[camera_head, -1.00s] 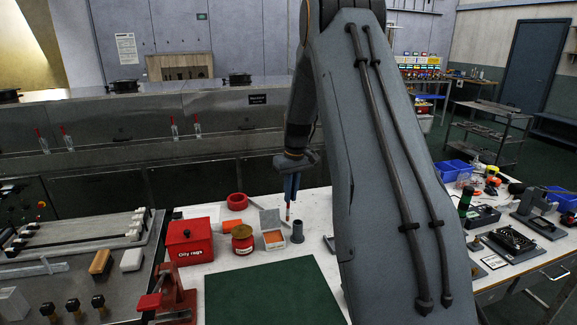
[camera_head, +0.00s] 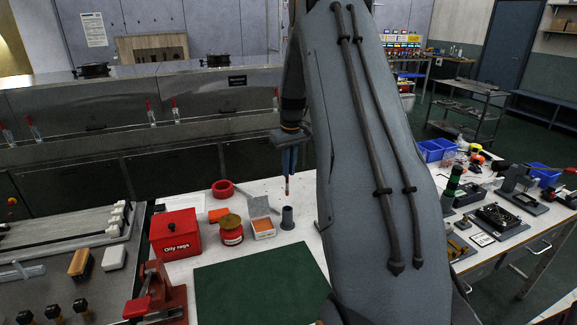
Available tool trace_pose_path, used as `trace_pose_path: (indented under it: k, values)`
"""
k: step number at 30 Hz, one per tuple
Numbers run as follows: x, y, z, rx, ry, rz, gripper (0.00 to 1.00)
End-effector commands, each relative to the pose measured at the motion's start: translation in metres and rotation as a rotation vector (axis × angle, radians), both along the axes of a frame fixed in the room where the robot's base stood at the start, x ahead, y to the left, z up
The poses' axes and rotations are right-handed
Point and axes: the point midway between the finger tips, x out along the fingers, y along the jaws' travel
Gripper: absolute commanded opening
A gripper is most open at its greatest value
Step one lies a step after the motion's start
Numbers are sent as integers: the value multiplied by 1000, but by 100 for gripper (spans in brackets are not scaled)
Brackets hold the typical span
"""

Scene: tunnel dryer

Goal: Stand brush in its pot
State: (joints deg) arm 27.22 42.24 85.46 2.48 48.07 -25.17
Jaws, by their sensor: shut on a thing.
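My gripper (camera_head: 288,168) points down over the white bench and is shut on the brush (camera_head: 287,186). A small dark grey pot (camera_head: 287,217) stands upright on the bench, just below the brush in the picture. The brush's lower end appears above the pot's rim and apart from it. I cannot tell from this one view whether it is right over the opening.
Left of the pot are an open box with orange contents (camera_head: 263,227), a red jar (camera_head: 231,230), a red ring (camera_head: 222,189) and a red oily rags bin (camera_head: 176,234). A green mat (camera_head: 262,287) lies in front. My arm hides the bench to the right.

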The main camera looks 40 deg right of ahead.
Motion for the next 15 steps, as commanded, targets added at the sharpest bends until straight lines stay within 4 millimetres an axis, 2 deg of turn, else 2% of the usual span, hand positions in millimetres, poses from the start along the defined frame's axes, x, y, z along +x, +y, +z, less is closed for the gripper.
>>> trace_pose_path:
  k: [15]
  values:
    - [0,0,-40,1,1,0,0]
